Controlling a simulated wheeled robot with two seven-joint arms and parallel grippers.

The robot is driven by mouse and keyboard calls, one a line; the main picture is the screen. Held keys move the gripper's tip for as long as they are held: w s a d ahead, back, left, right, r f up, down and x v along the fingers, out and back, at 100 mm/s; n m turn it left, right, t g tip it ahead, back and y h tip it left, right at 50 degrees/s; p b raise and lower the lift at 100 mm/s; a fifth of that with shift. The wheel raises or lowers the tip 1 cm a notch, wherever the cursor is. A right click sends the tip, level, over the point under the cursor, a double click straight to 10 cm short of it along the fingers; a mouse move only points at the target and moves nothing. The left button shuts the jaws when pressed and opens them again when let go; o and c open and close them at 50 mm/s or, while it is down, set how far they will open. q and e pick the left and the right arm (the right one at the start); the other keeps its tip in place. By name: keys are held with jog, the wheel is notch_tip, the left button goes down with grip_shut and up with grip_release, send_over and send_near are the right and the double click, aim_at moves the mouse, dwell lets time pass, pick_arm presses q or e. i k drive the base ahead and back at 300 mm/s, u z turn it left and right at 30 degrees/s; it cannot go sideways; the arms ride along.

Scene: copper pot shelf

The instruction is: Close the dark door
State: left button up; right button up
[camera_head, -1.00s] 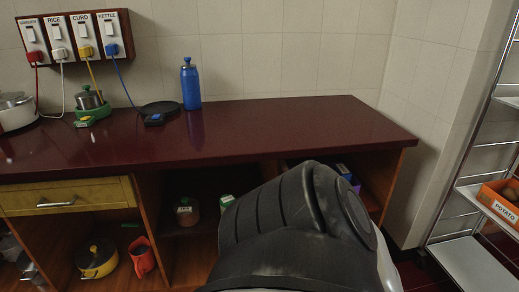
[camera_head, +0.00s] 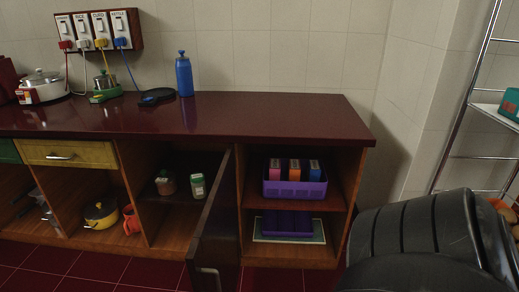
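The dark door (camera_head: 216,226) stands open under the counter, swung out toward me from the divider between two open compartments. Its metal handle (camera_head: 208,272) is low, near its free edge. The compartment left of the door holds a brown jar (camera_head: 166,184) and a white and green container (camera_head: 197,186). Neither gripper is in view. A dark ribbed part of one of my arms fills the lower right, well apart from the door.
A purple basket (camera_head: 296,187) of boxes sits in the right compartment. A yellow drawer (camera_head: 66,154) is shut at left. A metal rack (camera_head: 468,95) stands at right. The tiled floor (camera_head: 120,271) before the cabinet looks clear.

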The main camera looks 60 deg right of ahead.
aim_at(212, 258)
jog(key=z, duration=1.5)
jog(key=i, duration=0.5)
jog(key=z, duration=0.25)
jog(key=k, duration=0.25)
jog(key=u, duration=0.6)
jog(key=i, duration=0.1)
jog(key=z, duration=0.25)
